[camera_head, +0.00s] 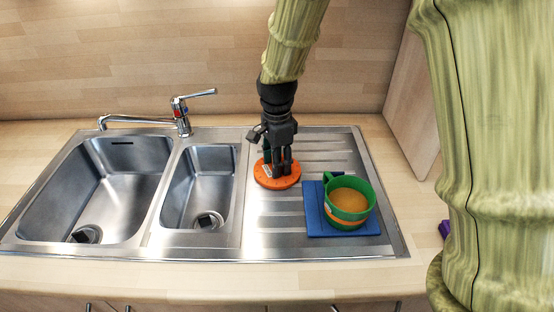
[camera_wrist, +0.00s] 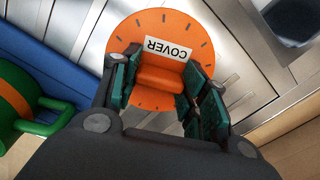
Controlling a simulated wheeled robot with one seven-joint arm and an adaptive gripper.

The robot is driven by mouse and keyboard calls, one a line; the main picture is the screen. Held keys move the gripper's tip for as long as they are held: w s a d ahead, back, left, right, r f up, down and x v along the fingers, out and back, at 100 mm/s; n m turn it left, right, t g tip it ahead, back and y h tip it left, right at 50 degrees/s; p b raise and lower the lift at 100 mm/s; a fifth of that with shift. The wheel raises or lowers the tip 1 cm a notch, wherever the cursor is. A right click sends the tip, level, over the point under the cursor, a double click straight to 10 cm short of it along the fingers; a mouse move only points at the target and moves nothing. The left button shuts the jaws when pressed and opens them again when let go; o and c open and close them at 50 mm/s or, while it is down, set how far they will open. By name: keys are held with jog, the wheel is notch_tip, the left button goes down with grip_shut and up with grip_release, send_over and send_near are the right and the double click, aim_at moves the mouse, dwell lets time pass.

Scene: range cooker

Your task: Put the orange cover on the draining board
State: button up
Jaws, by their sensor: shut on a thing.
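The orange cover (camera_head: 277,180) is a round disc at the back left part of the ribbed steel draining board (camera_head: 275,222). My gripper (camera_head: 281,168) points down over it and is shut on its raised middle grip. In the wrist view the cover (camera_wrist: 135,42) carries a white label reading COVER and dark marks around its rim. The fingers of my gripper (camera_wrist: 162,85) stand on both sides of the orange grip. The cover is at or just above the board; I cannot tell whether it touches.
A green mug (camera_head: 362,206) with an orange band and orange-brown contents stands on a blue mat (camera_head: 316,218), right of the cover. Two sink bowls (camera_head: 90,190) with a tap (camera_head: 182,118) lie to the left. The front left of the draining board is clear.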

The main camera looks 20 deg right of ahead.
jog(key=shift+f, duration=0.1)
jog(key=o, duration=1)
jog(key=shift+r+b, duration=0.4)
jog(key=shift+r, duration=3.5)
